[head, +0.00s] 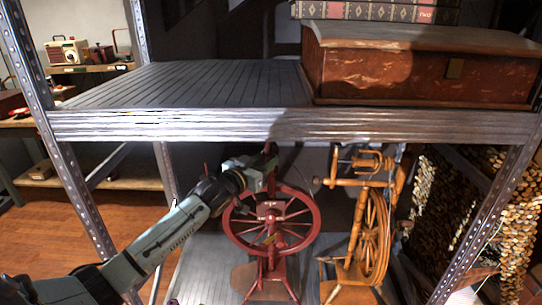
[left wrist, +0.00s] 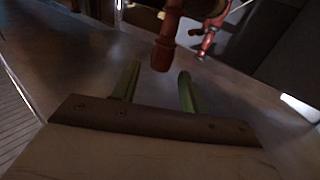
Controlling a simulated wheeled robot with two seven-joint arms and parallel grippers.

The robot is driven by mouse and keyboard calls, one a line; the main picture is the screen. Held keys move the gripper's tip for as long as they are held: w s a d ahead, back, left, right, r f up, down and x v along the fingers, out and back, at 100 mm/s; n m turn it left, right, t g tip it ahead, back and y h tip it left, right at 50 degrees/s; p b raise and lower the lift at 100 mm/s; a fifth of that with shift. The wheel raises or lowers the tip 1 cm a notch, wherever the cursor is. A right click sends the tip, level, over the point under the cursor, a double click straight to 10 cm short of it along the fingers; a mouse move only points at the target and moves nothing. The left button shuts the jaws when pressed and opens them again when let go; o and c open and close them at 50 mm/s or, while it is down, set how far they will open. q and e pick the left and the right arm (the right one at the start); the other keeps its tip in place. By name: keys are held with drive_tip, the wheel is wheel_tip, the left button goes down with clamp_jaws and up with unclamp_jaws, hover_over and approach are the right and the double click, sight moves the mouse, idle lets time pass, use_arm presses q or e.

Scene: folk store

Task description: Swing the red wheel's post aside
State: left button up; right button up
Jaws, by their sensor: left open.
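The red spinning wheel (head: 313,222) stands on the lower shelf in the head view, with its spoked wheel facing me. In the left wrist view a red turned post (left wrist: 164,48) with a rounded end shows near the top middle, just beyond and between the green fingertips. My left gripper (head: 268,168) is at the top of the red wheel, in front of its upper part, and hides some of it. It also shows in the left wrist view (left wrist: 157,78), with its two fingers apart and nothing gripped between them. I cannot tell whether a finger touches the post. My right gripper is not in view.
A wooden spinning wheel (head: 374,235) stands close on the right. The upper shelf's metal edge (head: 200,126) runs just above my gripper. A worn red box (head: 420,75) sits on that shelf. Perforated uprights frame both sides. The lower shelf (head: 205,265) is bare at the left.

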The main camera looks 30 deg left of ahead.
sight(268, 157)
use_arm(q)
drive_tip(key=shift+w+d, duration=0.1)
drive_tip(key=shift+w, duration=1.9)
clamp_jaws()
